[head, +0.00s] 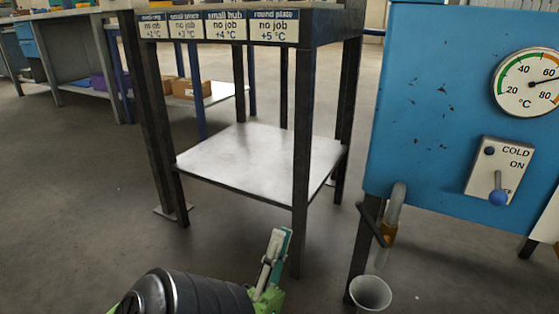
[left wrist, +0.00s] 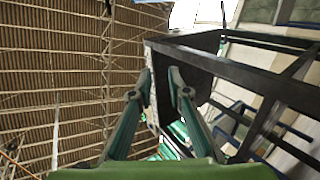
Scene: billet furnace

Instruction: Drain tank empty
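The blue tank (head: 440,110) stands at the right of the head view. A drain pipe (head: 396,205) comes from its underside to a brass fitting (head: 389,234), with a dark bent handle (head: 371,225) beside it. A pale streak runs from the fitting towards a light grey funnel (head: 370,293) below; I cannot tell if it is water. My left gripper (head: 279,240) is at the bottom centre, left of the drain and apart from it. In the left wrist view its two fingers (left wrist: 160,78) stand apart with nothing visibly held. My right gripper is out of view.
A dial (head: 528,83) on the tank has its needle between 60 and 80. A blue-knobbed lever (head: 498,188) hangs down on the COLD plate. A dark-framed stand (head: 304,150) with a pale lower shelf (head: 250,155) stands left of the tank. Floor shows between them.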

